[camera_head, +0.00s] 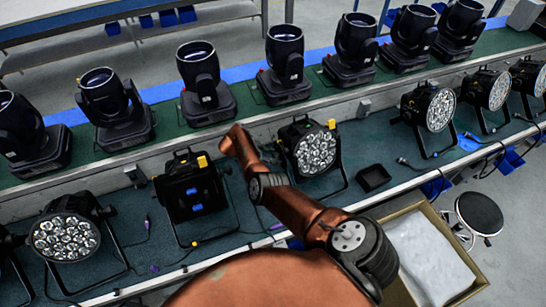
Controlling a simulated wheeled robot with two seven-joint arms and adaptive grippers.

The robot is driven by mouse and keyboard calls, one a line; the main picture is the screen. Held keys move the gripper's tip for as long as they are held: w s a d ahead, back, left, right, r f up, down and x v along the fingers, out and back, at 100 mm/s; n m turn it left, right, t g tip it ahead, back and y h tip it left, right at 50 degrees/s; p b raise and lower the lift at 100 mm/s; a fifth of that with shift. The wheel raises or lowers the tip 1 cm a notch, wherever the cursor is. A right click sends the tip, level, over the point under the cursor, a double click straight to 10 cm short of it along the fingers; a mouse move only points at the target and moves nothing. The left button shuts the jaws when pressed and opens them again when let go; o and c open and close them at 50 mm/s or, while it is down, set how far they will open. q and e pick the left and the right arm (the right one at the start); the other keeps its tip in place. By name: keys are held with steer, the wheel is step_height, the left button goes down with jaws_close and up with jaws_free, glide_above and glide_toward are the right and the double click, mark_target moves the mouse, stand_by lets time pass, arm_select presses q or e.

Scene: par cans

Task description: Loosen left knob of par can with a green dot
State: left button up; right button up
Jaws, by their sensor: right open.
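A black par can (190,200) stands in the middle of the near shelf with its back to me and yellow and blue marks on it. My copper right arm reaches in from the bottom. Its right gripper end (234,138) is small and unclear, open, above the shelf between these two par cans. I see nothing held in it. The knobs are too small to tell apart. My left gripper is out of view.
More par cans stand at the left (65,237) and right (430,106). A row of black moving-head lights (284,62) fills the raised back shelf. A small black tray (374,178) lies right of my arm. A box (430,255) and a round stool (480,214) stand in front.

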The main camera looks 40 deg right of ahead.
steer(key=shift+r, duration=0.1)
steer(key=v, duration=1.2)
